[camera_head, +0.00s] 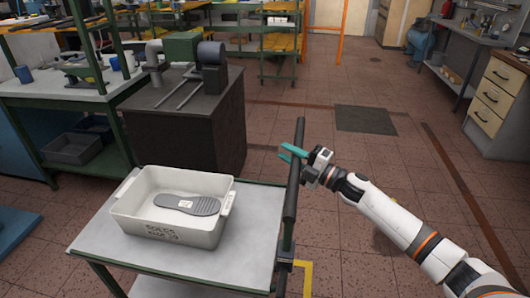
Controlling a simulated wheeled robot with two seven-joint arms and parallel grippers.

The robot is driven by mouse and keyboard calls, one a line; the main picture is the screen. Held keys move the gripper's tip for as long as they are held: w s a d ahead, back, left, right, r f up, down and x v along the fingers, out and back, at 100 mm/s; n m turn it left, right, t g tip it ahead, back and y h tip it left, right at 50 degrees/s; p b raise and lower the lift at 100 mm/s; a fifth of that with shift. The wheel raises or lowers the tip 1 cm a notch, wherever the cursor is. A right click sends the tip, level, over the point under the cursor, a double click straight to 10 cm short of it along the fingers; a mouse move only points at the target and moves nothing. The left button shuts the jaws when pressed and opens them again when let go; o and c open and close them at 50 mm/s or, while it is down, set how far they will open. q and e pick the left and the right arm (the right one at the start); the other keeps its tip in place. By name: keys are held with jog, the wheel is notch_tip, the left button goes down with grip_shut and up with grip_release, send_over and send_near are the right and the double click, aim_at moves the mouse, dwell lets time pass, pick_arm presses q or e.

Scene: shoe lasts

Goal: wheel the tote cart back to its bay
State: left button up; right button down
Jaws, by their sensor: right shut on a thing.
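The tote cart (150,262) stands at the lower middle with a grey top on a green frame. A white tote (160,236) with dark lettering on its front sits on it and holds a grey shoe sole (192,205). The cart's dark handle bar (292,200) runs along its right side. My right gripper (291,153), with teal fingers, reaches in from the right and is shut on the handle bar near its far end. My left gripper is out of view. The cart's wheels are hidden.
A dark cabinet (215,125) with a machine on top stands just beyond the cart. A green-framed workbench (60,95) is at the left. A yellow floor marking (303,265) shows beside the cart's right side. Tiled floor is open ahead, with a dark mat (365,120). Drawers (497,95) stand right.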

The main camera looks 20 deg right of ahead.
jog(key=s+d, duration=0.4)
jog(key=d, duration=0.2)
jog(key=shift+s+d+f+b, duration=0.15)
jog(key=shift+s+d+b, duration=0.05)
jog(key=shift+d+b, duration=0.15)
jog(key=shift+d, duration=0.1)
jog(key=c, duration=1.4)
grip_release()
jog(key=shift+s+d, duration=0.1)
jog(key=shift+d, duration=0.05)
jog(key=shift+o, duration=1.2)
jog(key=shift+s+d, duration=0.25)
jog(key=shift+d, duration=0.05)
jog(key=v, duration=1.2)
jog(key=shift+b, duration=0.45)
